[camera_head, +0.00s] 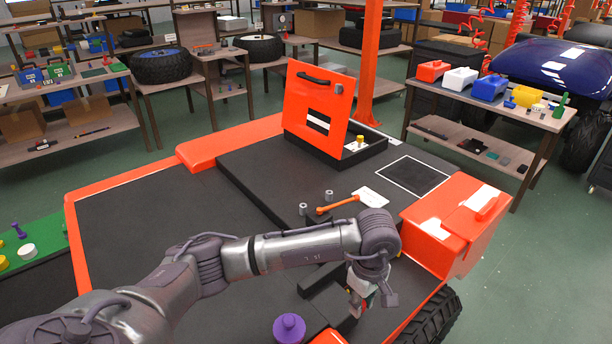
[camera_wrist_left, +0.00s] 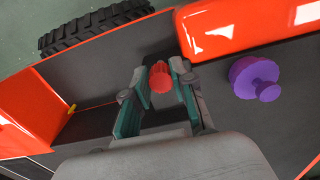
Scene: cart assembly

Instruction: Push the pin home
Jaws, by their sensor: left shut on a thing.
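My left gripper (camera_head: 358,302) is low over the front of the orange and black cart, pointing down. In the left wrist view its fingers (camera_wrist_left: 158,92) are closed around a small red ribbed part (camera_wrist_left: 161,76), with only its top showing between the fingertips. I cannot tell whether this part is the pin, or how deep it sits; its lower end is hidden. A purple knobbed piece (camera_head: 289,328) stands on the cart to the left of the gripper. It also shows at the right of the left wrist view (camera_wrist_left: 256,79). My right gripper is not in view.
An orange box (camera_head: 450,222) stands at the cart's right corner, near my arm. An orange-handled tool (camera_head: 337,205) and small grey cylinders lie on the black deck. A raised orange lid (camera_head: 316,105) stands farther back. The deck's left part is clear.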

